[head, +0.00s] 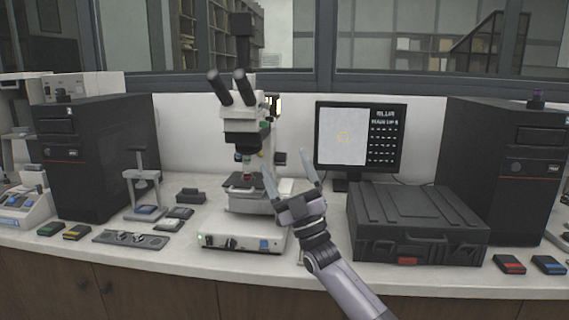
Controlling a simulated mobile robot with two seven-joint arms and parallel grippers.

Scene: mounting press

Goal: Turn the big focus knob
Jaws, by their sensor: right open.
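A white and black microscope (245,130) stands on the bench in the middle of the head view, with two dark eyepieces pointing up to the left. A small dark part (280,158) sticks out on the right side of its stand. I cannot tell whether it is the big focus knob; my right gripper may hide other knobs low on that side. My right gripper (285,167) is open and empty, fingers pointing up, in front of the microscope's right side. I cannot tell whether it touches anything. My left gripper is not in view.
A black ridged case (415,222) stands right of my right arm, with a monitor (360,138) behind it. Dark computer towers stand at left (95,155) and right (505,160). A small stand (143,182) and flat trays lie left of the microscope.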

